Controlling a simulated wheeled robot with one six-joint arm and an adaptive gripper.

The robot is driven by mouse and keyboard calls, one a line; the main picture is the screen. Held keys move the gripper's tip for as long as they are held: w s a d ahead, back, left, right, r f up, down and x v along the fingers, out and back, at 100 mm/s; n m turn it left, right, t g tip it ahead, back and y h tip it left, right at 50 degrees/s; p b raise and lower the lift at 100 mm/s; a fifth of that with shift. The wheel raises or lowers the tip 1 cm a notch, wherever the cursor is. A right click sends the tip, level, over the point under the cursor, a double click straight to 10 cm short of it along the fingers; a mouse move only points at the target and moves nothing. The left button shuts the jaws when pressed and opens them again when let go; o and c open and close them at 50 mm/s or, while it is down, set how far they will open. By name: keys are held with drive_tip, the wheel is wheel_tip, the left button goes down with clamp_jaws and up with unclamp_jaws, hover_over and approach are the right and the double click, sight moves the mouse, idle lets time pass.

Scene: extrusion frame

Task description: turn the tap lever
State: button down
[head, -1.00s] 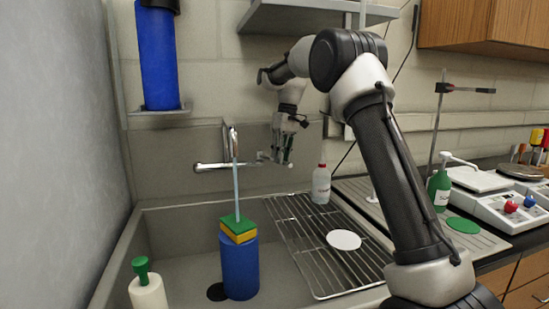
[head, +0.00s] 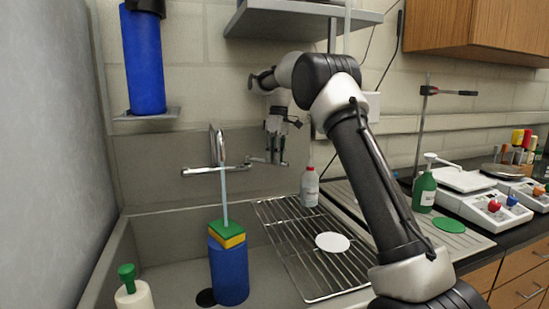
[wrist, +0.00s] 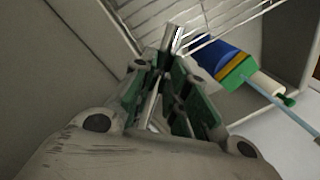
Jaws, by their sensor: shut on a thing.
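The chrome tap (head: 212,170) is on the wall behind the sink, with a curved spout and a horizontal body. A thin pale-blue stream (head: 224,198) runs down from the spout. My gripper (head: 276,160) points down at the right end of the tap. In the wrist view its fingers (wrist: 167,68) close together at the tips around a silver piece, the tap lever (wrist: 174,38). The fingers hide part of the lever, so its exact angle cannot be told.
A blue cylinder (head: 229,272) topped by a green-yellow sponge (head: 227,233) stands in the sink under the stream. A wire rack (head: 290,245) with a white disc (head: 332,242) lies to the right. A white bottle (head: 309,188) stands behind it. A shelf (head: 300,18) hangs above my arm.

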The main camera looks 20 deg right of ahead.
drive_tip(key=c, duration=1.4)
unclamp_jaws()
drive_tip(key=r, duration=0.5)
drive_tip(key=w+d+r, duration=0.1)
drive_tip(key=r, duration=0.1)
drive_tip(key=shift+r, duration=0.2)
